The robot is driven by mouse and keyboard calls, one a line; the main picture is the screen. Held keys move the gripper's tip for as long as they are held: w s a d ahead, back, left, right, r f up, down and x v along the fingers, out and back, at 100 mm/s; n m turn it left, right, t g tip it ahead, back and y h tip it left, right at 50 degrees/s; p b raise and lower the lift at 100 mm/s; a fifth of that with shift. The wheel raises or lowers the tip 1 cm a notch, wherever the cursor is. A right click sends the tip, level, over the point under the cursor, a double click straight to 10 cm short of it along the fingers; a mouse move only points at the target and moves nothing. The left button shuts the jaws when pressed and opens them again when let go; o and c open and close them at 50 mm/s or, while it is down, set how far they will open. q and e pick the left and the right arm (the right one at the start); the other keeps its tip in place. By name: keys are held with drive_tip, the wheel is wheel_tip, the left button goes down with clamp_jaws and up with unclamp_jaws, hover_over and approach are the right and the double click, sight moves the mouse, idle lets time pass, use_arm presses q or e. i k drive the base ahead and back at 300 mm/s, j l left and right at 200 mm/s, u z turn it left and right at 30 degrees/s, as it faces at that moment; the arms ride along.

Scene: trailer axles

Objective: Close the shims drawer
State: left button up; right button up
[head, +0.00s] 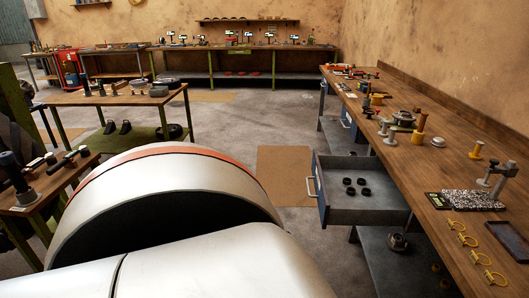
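One drawer (375,209) stands open, pulled out to the left from under the right workbench. It has a grey tray, a blue front and a pale handle (312,187). Several small black rings (357,187) lie inside it. I see no readable label, so I cannot tell if it is the shims drawer. A large white rounded part of my own body fills the lower left and middle. Neither of my grippers shows in the head view.
The right workbench (470,150) carries yellow rings (468,240), a black tray (480,201) and several fittings. A lower shelf (385,262) lies below the drawer. Another blue drawer front (346,119) sits farther back. A low table (70,97) stands left. Floor left of the drawer is clear, with a brown mat (284,172).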

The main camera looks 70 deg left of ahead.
sight(386, 206)
drive_tip(key=u, duration=1.6)
